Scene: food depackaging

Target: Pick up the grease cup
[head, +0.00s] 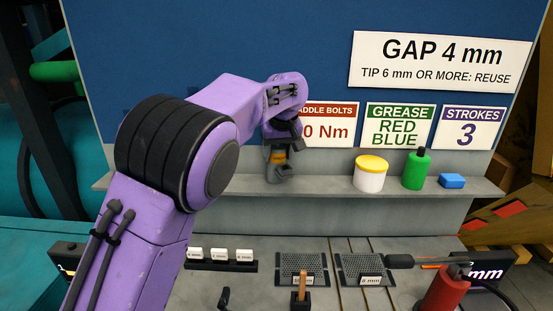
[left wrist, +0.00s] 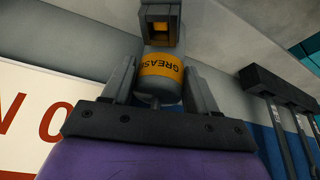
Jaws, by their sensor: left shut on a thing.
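The grease cup (left wrist: 160,68) shows in the left wrist view as a grey body with an orange band marked "GREASE". It sits between the two fingers of my left gripper (left wrist: 162,88), which is shut on it. In the head view my left gripper (head: 279,168) is at the back shelf, left of the white tub. The cup's orange band (head: 278,157) shows there, partly hidden by the gripper. I cannot tell whether the cup touches the shelf. My right gripper is in neither view.
The shelf (head: 325,184) also holds a white tub with a yellow lid (head: 370,174), a green bottle (head: 416,170) and a blue block (head: 452,181). Below are perforated trays (head: 301,264), white labelled blocks (head: 218,255) and a red cylindrical tool (head: 442,290). Signs hang on the blue board behind.

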